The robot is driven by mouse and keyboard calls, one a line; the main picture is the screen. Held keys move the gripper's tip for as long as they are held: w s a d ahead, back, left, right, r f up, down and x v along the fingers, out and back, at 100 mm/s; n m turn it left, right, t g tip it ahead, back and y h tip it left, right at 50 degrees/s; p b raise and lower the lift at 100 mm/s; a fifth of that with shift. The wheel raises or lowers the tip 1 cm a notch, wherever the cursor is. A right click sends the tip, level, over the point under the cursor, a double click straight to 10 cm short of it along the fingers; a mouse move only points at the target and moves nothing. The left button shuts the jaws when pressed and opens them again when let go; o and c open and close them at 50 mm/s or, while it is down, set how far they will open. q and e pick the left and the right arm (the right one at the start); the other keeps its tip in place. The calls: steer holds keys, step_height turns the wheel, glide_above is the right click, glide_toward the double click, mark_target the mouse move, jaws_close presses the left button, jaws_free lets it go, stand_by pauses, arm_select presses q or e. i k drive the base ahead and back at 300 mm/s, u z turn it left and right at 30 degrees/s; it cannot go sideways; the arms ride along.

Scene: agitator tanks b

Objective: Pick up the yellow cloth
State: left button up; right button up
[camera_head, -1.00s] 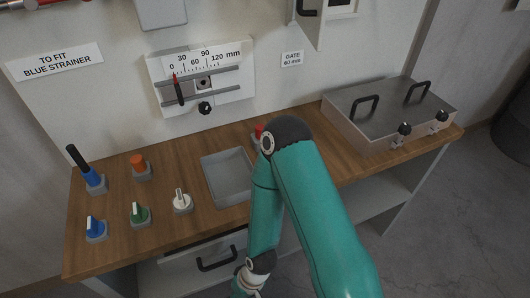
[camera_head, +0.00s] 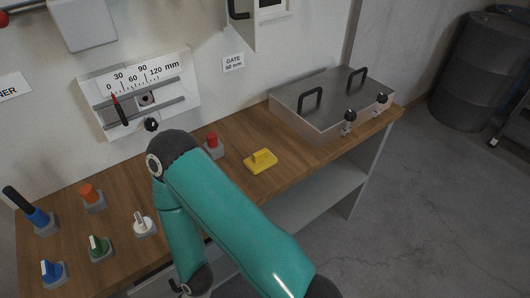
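The yellow cloth (camera_head: 260,162) lies on the wooden bench top, right of the teal arm and in front of the metal box. It looks like a small flat pad with a raised fold on top. Nothing touches it. My other arm and gripper are not in view either.
The wooden bench (camera_head: 305,152) carries a red button (camera_head: 213,146), a white knob (camera_head: 143,223), a green knob (camera_head: 99,248), blue and orange controls at the left, and a metal box (camera_head: 318,98) with black handles. A dark drum (camera_head: 480,60) stands at the right.

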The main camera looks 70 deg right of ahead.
mark_target(260, 161)
steer(key=z, duration=0.15)
steer(key=k, duration=1.7)
steer(key=z, duration=0.45)
steer(key=i, duration=1)
